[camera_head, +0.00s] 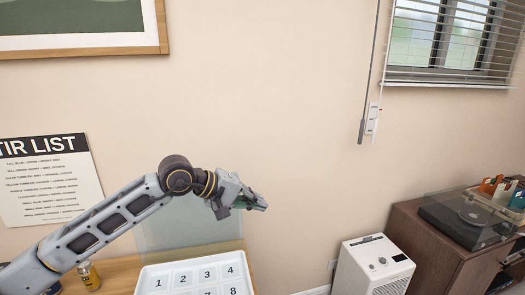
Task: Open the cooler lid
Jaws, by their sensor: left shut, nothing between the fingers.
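A white tray-like box (150,279) with numbered compartments stands on a wooden surface at the bottom of the head view. I take it to be the cooler. A translucent greenish panel (185,232), seemingly its lid, stands raised behind the numbered compartments, close to upright. My left gripper (262,206) is shut and empty, at the panel's upper right corner, pointing right. I cannot tell whether it touches the panel. My left arm covers part of the panel's top edge. The front of the box is cut off by the frame. My right gripper is not in view.
A small bottle (89,276) stands left of the box on the wooden surface (120,272). A white appliance (374,268) stands on the right, and a brown cabinet (420,235) with a turntable (465,217) is farther right. The wall above my gripper is clear.

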